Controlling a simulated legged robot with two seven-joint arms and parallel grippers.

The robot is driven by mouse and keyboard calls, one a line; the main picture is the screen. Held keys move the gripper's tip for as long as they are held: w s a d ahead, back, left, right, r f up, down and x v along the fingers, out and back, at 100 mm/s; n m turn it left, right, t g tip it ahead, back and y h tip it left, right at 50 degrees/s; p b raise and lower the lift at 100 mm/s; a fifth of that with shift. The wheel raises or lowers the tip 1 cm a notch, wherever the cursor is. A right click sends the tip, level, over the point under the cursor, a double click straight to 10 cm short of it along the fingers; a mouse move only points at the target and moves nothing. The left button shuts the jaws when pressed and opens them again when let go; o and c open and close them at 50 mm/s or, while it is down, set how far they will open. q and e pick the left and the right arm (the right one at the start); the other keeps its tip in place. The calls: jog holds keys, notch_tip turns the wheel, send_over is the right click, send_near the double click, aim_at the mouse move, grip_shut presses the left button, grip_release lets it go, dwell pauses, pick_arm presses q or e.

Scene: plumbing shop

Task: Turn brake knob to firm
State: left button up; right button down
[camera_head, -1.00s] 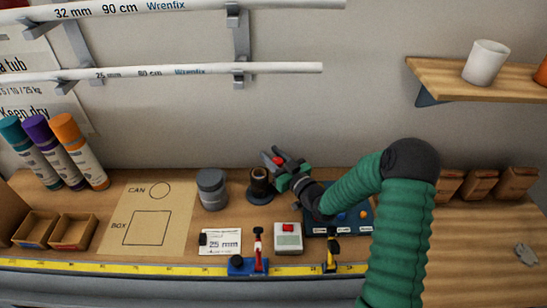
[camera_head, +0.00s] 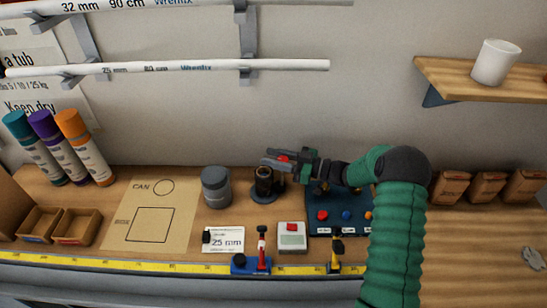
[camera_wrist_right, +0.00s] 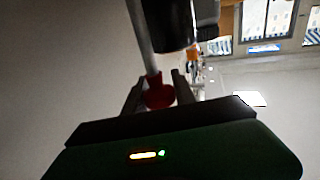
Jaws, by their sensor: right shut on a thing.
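A red knob (camera_head: 283,158) shows between the fingers of my right gripper (camera_head: 274,158). It also shows in the right wrist view (camera_wrist_right: 158,92), at the end of a grey rod beside a black cylinder. My right gripper is shut on this red knob. In the head view a dark brown upright cylinder (camera_head: 263,184) on a round dark base stands just below the fingers. Any brake marking or firm label cannot be read. My left gripper is not in view.
A blue panel (camera_head: 322,230) with coloured knobs lies under my right forearm. A grey lidded can (camera_head: 215,187) stands left of the brown cylinder. In front are a white box with a red button (camera_head: 292,238), a red-handled clamp (camera_head: 262,250) and a yellow tape (camera_head: 130,267).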

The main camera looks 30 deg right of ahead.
dwell(0.4)
jog(key=c, duration=1.3)
grip_release()
jog(key=shift+o, duration=1.3)
jog(key=shift+d, duration=0.1)
jog(key=b+v, duration=0.1)
jog(key=v, duration=1.5)
jog(key=shift+s+d+b, duration=0.2)
jog(key=shift+d+b, duration=0.1)
jog(key=shift+d, duration=0.1)
jog(key=shift+f, duration=0.1)
